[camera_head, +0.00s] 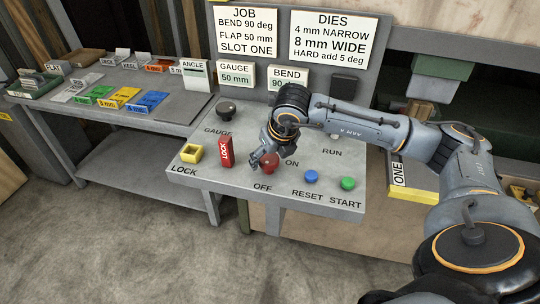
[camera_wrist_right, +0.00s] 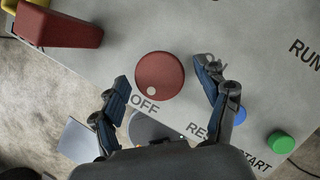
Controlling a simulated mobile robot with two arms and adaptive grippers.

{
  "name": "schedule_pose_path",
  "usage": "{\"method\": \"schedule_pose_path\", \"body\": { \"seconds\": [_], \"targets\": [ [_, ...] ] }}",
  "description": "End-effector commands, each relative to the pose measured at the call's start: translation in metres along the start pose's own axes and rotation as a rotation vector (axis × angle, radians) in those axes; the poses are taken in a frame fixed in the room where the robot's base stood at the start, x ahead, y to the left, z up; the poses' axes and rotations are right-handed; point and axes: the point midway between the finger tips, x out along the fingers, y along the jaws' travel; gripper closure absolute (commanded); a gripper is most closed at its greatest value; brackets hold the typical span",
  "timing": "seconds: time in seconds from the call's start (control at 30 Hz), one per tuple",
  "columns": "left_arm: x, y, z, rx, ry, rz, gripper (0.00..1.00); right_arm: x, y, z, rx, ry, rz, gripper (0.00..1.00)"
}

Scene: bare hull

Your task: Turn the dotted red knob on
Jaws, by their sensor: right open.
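The red knob (camera_head: 270,163) stands on the grey sloped panel, between the OFF and ON labels. In the right wrist view the round knob (camera_wrist_right: 160,72) shows a pale dot near its lower edge, on the side of the OFF label. My right gripper (camera_head: 264,152) is over the knob from behind and hides part of it in the head view. In the right wrist view its two open fingers (camera_wrist_right: 161,78) are on either side of the knob, with visible gaps. Whether the fingertips reach down to knob height is hard to tell. My left gripper is not in view.
A red LOCK block (camera_head: 226,152) and a yellow block (camera_head: 191,153) are left of the knob. A blue RESET button (camera_head: 311,177) and a green START button (camera_head: 348,183) are right of it. A black gauge knob (camera_head: 226,109) stands behind.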

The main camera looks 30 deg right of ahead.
Motion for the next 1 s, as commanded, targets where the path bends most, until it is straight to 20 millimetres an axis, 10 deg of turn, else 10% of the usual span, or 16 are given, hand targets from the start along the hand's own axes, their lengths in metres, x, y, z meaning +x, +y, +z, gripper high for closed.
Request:
{"method": "schedule_pose_path", "body": {
  "seconds": [0.07,0.33,1.0],
  "targets": [
    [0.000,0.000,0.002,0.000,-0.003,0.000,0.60,0.000,0.000,0.000,0.000,0.000,0.000,0.26],
    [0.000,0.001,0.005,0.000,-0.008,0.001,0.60,0.000,0.000,0.000,0.000,0.000,0.000,0.79],
    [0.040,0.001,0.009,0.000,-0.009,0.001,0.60,0.004,-0.002,-0.001,-0.231,-0.004,0.096,0.80]
  ]
}}
